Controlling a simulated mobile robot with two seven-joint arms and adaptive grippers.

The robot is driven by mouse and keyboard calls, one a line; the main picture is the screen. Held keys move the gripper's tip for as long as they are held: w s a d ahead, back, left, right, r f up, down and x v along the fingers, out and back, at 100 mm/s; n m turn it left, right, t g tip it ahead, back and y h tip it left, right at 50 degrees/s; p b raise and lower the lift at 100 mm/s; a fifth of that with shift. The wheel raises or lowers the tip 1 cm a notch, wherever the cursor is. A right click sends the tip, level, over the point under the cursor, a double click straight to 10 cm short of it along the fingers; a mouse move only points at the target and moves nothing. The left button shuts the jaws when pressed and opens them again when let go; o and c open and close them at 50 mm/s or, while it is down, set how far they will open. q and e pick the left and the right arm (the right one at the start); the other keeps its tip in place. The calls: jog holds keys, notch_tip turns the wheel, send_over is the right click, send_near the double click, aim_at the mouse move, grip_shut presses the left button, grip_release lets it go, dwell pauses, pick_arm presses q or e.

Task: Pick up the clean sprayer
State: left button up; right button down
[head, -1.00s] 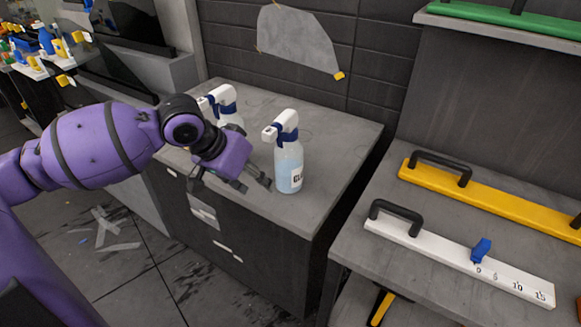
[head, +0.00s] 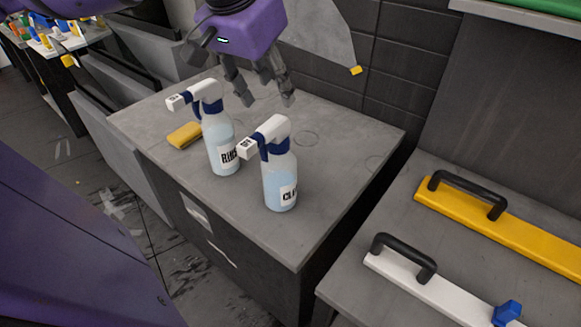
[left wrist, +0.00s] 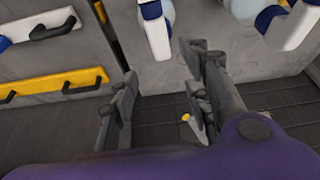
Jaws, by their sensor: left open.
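The clean sprayer (head: 279,176), a clear bottle of pale blue liquid with a white and blue trigger head and a partly visible "CL" label, stands upright on the grey cabinet top. My left gripper (head: 267,100) is open and empty, above and behind the sprayer's head, apart from it. In the left wrist view my open fingers (left wrist: 162,95) have nothing between them; a white and blue trigger head, seemingly the clean sprayer's (left wrist: 156,32), is just beyond them. My right gripper is not in view.
A similar sprayer labelled "RIN" (head: 220,148) stands close to the left, with a yellow sponge (head: 184,135) beside it. The cabinet top (head: 345,140) is bare to the right. A tiled wall rises behind. A shelf at right holds yellow (head: 540,240) and white handled tools (head: 440,293).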

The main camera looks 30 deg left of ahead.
aim_at(276, 119)
pick_arm(q)
notch_tip(276, 119, down, 2)
jog(key=shift+f+b, duration=0.1)
jog(key=shift+b, duration=0.4)
jog(key=shift+f, duration=0.15)
jog(key=shift+a+f, duration=0.1)
jog(key=shift+f, duration=0.25)
jog(key=b+x, duration=0.2)
jog(key=x, duration=0.2)
jog(key=shift+a+f, duration=0.1)
jog(key=shift+w+f, duration=0.1)
jog(key=shift+r, duration=0.2)
jog(key=c, duration=1)
grip_shut()
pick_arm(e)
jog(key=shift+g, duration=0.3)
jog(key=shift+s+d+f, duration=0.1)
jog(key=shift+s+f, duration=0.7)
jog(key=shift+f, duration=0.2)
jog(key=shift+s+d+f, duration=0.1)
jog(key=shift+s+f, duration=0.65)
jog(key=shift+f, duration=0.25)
